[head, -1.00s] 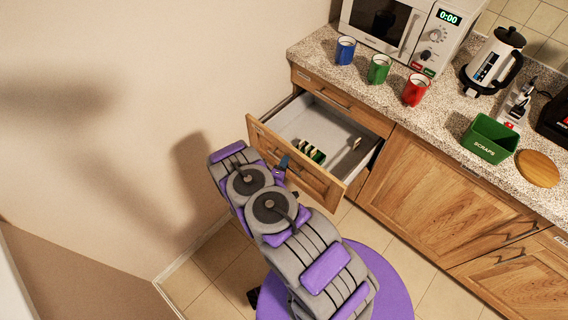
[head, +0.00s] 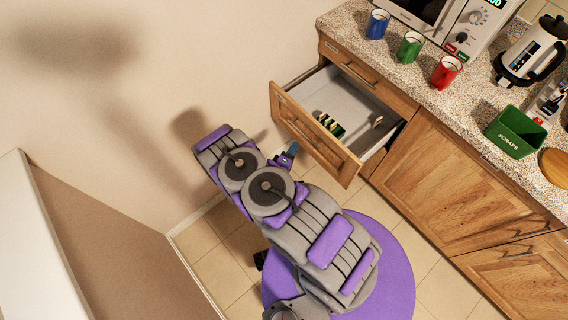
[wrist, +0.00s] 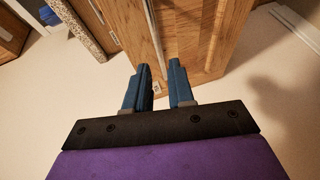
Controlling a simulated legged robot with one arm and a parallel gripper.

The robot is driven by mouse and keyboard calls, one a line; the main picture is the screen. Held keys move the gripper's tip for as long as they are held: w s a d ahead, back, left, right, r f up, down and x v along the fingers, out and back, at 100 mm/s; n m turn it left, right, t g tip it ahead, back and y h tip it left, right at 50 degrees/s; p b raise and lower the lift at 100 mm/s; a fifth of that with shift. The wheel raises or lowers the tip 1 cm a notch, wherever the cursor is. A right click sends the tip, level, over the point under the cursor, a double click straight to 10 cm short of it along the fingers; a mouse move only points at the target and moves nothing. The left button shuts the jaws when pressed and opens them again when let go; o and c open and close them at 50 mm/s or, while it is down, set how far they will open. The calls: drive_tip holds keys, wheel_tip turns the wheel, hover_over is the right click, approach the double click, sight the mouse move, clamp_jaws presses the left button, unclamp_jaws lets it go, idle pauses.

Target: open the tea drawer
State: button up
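The tea drawer (head: 325,140) is pulled well out of the wooden cabinet in the head view. Several small upright packets (head: 330,124) and a small light item (head: 378,121) are inside it. Its dark bar handle (head: 302,132) is on the front panel. My gripper (head: 290,150) is just outside that front panel, mostly hidden behind my arm. In the wrist view, the two blue fingers (wrist: 159,80) are apart with nothing held between them.
The speckled counter (head: 400,75) holds blue (head: 377,24), green (head: 410,46) and red (head: 446,71) mugs, a microwave (head: 470,22), a kettle (head: 528,50) and a green scraps bin (head: 515,132). A wall is close on the left. Floor around my base is clear.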

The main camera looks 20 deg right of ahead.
drive_tip(key=v, duration=0.8)
drive_tip(key=shift+p, duration=0.4)
drive_tip(key=shift+f, duration=0.1)
